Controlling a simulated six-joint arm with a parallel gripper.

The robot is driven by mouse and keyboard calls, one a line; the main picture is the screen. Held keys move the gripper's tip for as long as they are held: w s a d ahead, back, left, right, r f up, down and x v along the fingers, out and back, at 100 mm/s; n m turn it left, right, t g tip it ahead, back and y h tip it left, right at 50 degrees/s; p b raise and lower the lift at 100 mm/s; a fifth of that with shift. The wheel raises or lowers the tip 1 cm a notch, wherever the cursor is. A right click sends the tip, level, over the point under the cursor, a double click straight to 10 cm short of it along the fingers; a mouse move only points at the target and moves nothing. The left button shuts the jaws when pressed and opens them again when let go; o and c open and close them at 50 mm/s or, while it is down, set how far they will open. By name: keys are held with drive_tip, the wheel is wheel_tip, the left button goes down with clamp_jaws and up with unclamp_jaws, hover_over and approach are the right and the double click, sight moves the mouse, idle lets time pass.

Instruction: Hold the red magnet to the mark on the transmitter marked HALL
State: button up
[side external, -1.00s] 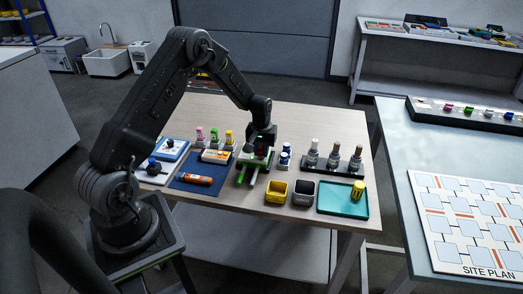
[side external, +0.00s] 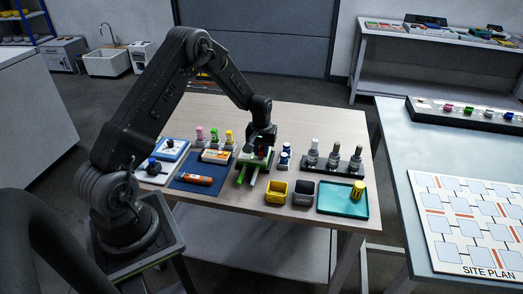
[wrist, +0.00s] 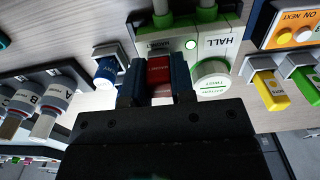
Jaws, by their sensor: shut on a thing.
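The white and green transmitter marked HALL (wrist: 212,56) fills the top middle of the wrist view, with its lettering inverted. A small pale-green light (wrist: 190,44) shows on its face. My gripper (wrist: 159,78) is shut on the red magnet (wrist: 159,68), between two blue fingers. The magnet is at the left part of the transmitter, by an inverted label. I cannot tell whether it touches, and any mark beneath is hidden. In the side external view my gripper (side external: 262,150) is down over the transmitter (side external: 248,167), whose green legs point to the front.
A blue-capped bottle (wrist: 106,66) stands close left of my gripper. Several grey-capped bottles stand in a dark rack (side external: 333,166). A yellow bin (side external: 277,192), a black bin (side external: 303,194) and a teal tray (side external: 341,206) are to the right. A blue mat (side external: 203,185) lies left.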

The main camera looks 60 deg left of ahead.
idle(0.4)
drive_tip(key=shift+r, duration=3.55)
drive_tip(key=shift+s, duration=0.1)
